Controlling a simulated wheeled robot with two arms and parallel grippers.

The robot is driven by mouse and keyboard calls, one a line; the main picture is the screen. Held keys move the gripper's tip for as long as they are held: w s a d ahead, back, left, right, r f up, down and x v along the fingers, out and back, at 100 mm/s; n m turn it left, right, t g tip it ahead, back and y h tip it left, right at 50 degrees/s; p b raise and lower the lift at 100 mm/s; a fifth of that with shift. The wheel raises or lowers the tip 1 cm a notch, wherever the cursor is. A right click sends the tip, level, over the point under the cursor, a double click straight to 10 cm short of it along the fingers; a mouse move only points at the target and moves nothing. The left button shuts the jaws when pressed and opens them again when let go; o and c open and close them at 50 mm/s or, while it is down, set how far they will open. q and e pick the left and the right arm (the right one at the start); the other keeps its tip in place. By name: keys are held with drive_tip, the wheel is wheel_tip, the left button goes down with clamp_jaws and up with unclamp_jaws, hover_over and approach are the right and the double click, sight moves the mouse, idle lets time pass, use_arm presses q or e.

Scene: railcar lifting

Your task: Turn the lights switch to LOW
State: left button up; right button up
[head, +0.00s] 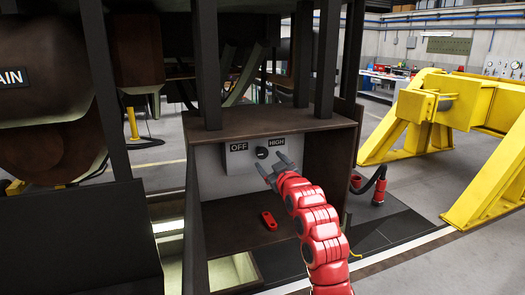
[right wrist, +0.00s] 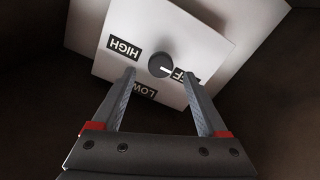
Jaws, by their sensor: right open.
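The lights switch is a dark round knob (head: 262,152) on a pale panel (head: 236,162) inside a brown box. In the head view the labels OFF and HIGH show; LOW is hidden. In the right wrist view the knob (right wrist: 158,64) has a white mark pointing toward the OFF label (right wrist: 181,74), which is partly covered by a finger. The HIGH label (right wrist: 124,47) and the partly covered LOW label (right wrist: 140,90) also show. My right gripper (head: 272,163) is open, just in front of the panel below the knob, with nothing between its fingers. My left gripper does not show.
A red object (head: 268,220) lies on the box's lower shelf (head: 235,228). Dark posts rise in front and above the box top (head: 270,121). A yellow frame (head: 405,125) stands on the floor to the right. A dark tank marked "AIN" is at left.

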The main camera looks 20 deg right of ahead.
sight(264, 155)
drive_tip(key=shift+w+a+p, duration=0.2)
drive_tip(key=shift+w+p, duration=0.75)
drive_tip(key=shift+w, duration=2.55)
clamp_jaws()
